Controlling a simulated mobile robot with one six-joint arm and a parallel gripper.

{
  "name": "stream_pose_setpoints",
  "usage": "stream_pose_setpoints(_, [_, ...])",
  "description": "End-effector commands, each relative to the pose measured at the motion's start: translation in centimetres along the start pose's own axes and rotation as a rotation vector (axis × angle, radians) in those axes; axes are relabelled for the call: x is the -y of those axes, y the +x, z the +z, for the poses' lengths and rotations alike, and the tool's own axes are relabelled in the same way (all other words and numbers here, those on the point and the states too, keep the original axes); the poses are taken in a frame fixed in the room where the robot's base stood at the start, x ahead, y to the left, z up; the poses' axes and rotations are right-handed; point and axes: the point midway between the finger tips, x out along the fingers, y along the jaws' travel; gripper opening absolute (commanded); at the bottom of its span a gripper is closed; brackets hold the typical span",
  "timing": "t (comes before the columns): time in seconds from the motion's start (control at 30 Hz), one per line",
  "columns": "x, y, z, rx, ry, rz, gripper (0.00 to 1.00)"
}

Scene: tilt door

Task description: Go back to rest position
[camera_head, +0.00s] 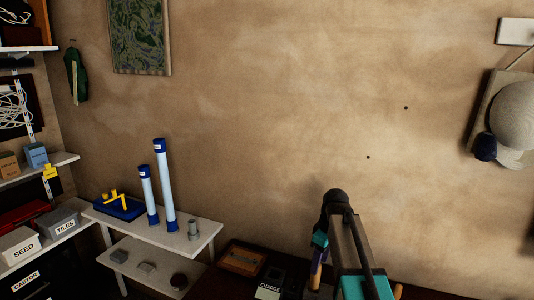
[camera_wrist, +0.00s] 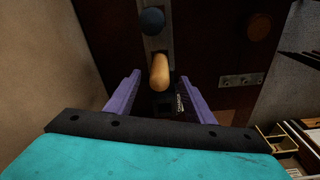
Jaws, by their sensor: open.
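My gripper (camera_wrist: 159,79) shows in the wrist view with its two purple fingers spread apart. A rounded tan handle (camera_wrist: 160,68) appears between the fingertips, and I see no finger closed on it. Whether a finger touches it I cannot tell. The handle is in front of a grey metal plate (camera_wrist: 153,43) on a dark brown panel (camera_wrist: 212,45). A dark blue round knob (camera_wrist: 152,21) sits above the handle on the same plate. In the head view my arm reaches down at the lower right, and only part of my gripper (camera_head: 316,268) shows there.
In the head view a white shelf (camera_head: 205,236) holds blue-capped tubes (camera_head: 165,190) and a blue tray (camera_head: 119,207). Storage boxes (camera_head: 55,222) fill the left shelves. A dark surface with a CHARGE box (camera_head: 269,290) lies below. The wall in the middle is mostly bare.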

Motion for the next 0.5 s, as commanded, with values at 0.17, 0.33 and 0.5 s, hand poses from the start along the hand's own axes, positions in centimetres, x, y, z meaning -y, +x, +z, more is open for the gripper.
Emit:
stream_pose_setpoints(0.17, [0.0,1.6,0.0,0.001,0.000,-0.001,0.48])
stream_pose_setpoints(0.33, [0.0,3.1,0.0,0.001,0.000,-0.001,0.48])
stream_pose_setpoints(0.5, [0.0,4.6,0.0,0.000,0.000,-0.001,0.48])
